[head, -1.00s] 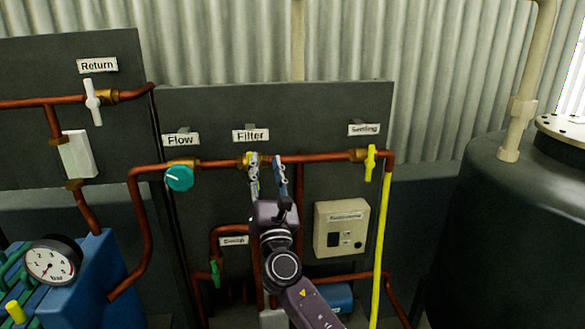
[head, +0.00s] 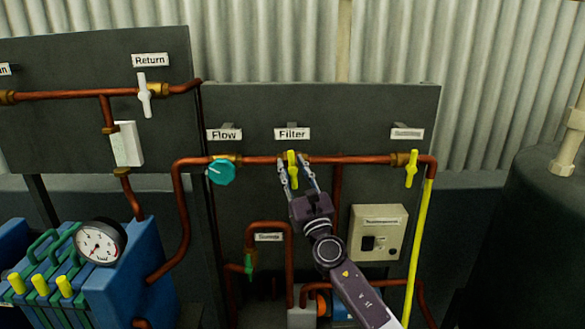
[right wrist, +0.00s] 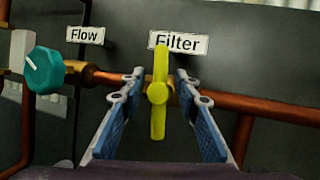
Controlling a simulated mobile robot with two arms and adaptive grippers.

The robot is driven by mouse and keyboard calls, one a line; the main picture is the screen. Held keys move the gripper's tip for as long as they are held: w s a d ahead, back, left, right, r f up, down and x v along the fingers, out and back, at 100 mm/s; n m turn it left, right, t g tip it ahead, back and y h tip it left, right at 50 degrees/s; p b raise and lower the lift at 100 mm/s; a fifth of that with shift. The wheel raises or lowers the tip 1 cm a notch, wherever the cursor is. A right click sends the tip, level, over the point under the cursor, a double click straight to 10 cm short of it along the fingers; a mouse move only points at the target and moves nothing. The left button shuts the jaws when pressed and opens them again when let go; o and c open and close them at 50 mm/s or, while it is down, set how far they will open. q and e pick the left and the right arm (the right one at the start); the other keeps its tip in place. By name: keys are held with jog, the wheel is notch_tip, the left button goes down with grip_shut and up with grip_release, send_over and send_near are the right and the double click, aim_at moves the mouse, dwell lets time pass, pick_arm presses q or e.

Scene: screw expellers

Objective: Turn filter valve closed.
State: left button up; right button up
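The filter valve has a yellow handle (head: 292,168) on the copper pipe below the "Filter" label (head: 292,134). The handle stands upright, across the horizontal pipe. My right gripper (head: 298,176) is at the valve, with its fingers spread on either side of the handle. In the right wrist view the yellow handle (right wrist: 158,92) stands between the two blue-padded fingers (right wrist: 158,105), with a gap on each side. The gripper is open and holds nothing. My left gripper is not in view.
A teal flow knob (head: 221,171) is left of the filter valve. Another yellow valve handle (head: 411,168) is to the right. A beige control box (head: 378,232) is below. A white return valve (head: 144,94) is upper left, and a pressure gauge (head: 100,242) is lower left.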

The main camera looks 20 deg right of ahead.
grip_shut()
jog(key=shift+f+m+h+b, duration=0.2)
jog(key=shift+m+h+b, duration=0.2)
jog(key=shift+m+b, duration=0.5)
jog(key=shift+r+b, duration=0.1)
jog(key=shift+b, duration=0.35)
jog(key=shift+r, duration=0.1)
grip_release()
